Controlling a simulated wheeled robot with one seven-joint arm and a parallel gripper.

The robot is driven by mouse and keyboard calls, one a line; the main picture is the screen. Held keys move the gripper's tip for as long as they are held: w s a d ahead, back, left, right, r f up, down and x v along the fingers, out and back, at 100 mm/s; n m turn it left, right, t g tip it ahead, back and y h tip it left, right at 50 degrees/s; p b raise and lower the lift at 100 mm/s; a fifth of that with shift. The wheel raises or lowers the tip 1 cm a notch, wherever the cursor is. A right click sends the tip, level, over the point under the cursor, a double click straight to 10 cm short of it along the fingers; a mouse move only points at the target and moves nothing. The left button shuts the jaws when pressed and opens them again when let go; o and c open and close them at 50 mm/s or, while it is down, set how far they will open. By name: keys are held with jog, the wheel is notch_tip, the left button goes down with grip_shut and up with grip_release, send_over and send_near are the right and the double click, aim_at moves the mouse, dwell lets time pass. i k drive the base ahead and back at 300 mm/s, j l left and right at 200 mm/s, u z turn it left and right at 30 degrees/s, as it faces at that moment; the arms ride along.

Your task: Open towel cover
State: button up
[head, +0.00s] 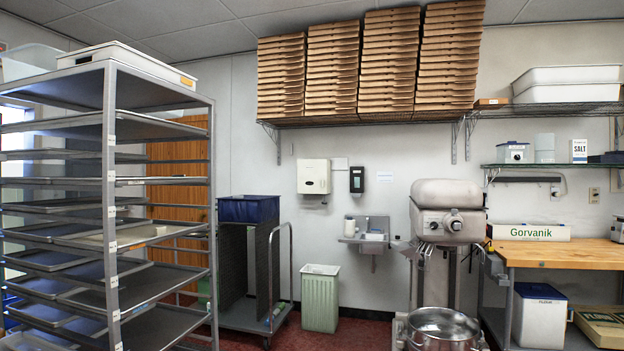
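A white paper towel dispenser (313,175) is mounted on the back wall, left of centre, above the green bin. My gripper is not in view.
A black soap dispenser (357,179) hangs right of the towel dispenser, above a small wall sink (366,240). Below stand a green bin (320,298) and a grey cart (250,313) with a blue tub. A tall tray rack (110,200) fills the left; a mixer (447,215) stands right.

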aim_at(313, 176)
jog(key=i+j+u, duration=0.1)
jog(key=i+u, duration=0.2)
jog(key=i, duration=0.45)
jog(key=i+z, duration=0.1)
jog(key=i, duration=0.6)
jog(key=i+j+z, duration=0.1)
jog(key=i, duration=0.55)
jog(key=i+j+z, duration=0.1)
jog(key=i, duration=1.55)
jog(key=i+l+u, duration=0.1)
jog(key=i, duration=0.9)
jog(key=i+u, duration=0.25)
jog(key=i, duration=0.5)
jog(key=i+u, duration=0.25)
jog(key=i, duration=0.45)
